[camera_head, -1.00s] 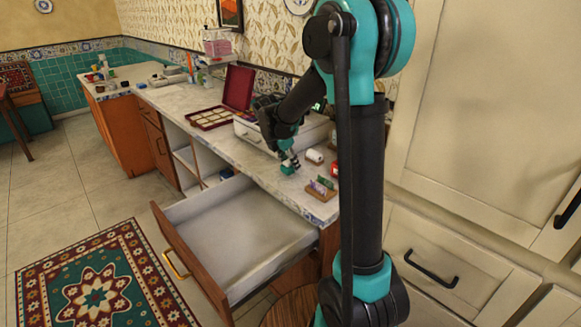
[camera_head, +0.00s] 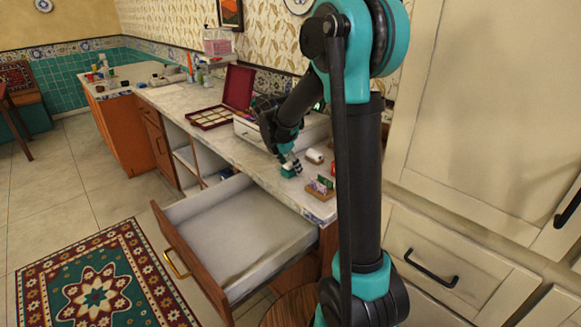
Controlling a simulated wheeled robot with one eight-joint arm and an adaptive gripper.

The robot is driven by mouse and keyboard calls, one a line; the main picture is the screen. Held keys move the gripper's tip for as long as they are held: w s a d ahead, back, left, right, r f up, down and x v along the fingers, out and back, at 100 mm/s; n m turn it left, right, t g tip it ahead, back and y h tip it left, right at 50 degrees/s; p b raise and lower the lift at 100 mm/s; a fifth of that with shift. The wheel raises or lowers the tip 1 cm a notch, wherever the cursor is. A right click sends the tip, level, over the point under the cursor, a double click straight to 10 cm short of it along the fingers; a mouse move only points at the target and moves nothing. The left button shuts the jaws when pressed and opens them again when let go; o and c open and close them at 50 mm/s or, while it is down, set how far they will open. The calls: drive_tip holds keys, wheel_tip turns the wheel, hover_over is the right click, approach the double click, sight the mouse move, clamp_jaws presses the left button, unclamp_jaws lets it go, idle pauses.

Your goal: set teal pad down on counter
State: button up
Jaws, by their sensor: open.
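The teal pad (camera_head: 288,173) is a small teal block on the marble counter (camera_head: 238,150), toward its front edge above the open drawer. My gripper (camera_head: 291,164) is directly over the pad, with its fingers low near the counter. It is open. The fingers partly cover the pad, and at this size I cannot tell whether they touch it.
A white roll (camera_head: 314,155) stands just right of my gripper, and a small wooden tray (camera_head: 321,191) with purple and green items sits nearer. An open red box (camera_head: 238,88) and a white drawer box (camera_head: 249,130) are behind. The drawer (camera_head: 235,235) below is pulled out and looks empty.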

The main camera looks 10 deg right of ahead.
drive_tip(key=v, duration=1.2)
idle(1.1)
